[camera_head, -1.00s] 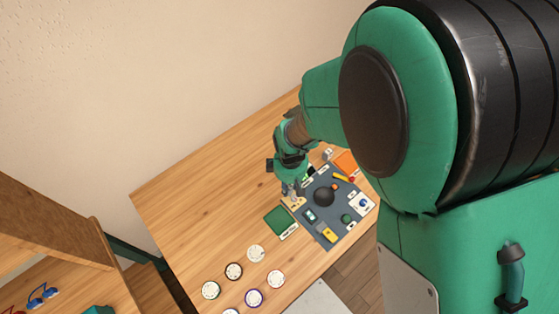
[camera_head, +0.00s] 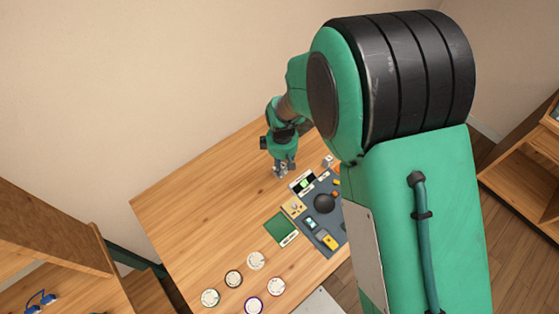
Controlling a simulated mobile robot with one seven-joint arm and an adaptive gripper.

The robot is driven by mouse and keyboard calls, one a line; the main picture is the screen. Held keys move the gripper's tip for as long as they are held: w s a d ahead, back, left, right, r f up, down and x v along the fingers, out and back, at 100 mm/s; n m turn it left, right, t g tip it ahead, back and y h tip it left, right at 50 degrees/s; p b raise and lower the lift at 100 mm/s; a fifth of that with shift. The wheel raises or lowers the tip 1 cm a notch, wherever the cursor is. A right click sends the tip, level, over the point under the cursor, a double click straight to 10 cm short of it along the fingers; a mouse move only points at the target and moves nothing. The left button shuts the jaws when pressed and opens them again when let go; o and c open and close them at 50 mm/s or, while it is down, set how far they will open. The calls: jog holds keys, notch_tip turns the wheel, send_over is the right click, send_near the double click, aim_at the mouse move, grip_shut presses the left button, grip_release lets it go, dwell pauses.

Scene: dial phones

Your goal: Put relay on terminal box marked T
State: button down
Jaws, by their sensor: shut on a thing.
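My gripper (camera_head: 284,172) points down over the wooden table, just up and left of a black-and-white card with a green piece (camera_head: 303,184). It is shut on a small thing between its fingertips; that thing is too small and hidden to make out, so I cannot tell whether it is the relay. A small beige board (camera_head: 294,208) lies below the card, apart from the gripper. I cannot read a T on any box from here.
A dark grey mat (camera_head: 336,217) holds a black dome (camera_head: 324,203), a yellow piece (camera_head: 330,241) and other parts; my arm hides its right side. A green pad (camera_head: 281,229) and several round dials (camera_head: 256,260) lie nearby. The table's left part is clear.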

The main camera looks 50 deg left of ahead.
jog(key=shift+w+a+f, duration=0.1)
jog(key=shift+w+a, duration=0.25)
jog(key=shift+a, duration=0.3)
jog(key=shift+w+a+f, duration=0.1)
jog(key=shift+w+a, duration=0.25)
jog(key=shift+a, duration=0.35)
jog(key=shift+w+a, duration=0.35)
jog(key=shift+a, duration=0.3)
jog(key=shift+f, duration=1.75)
jog(key=shift+f, duration=0.15)
jog(key=c, duration=1.4)
grip_release()
jog(key=shift+o, duration=0.2)
notch_tip(320, 180, up, 12)
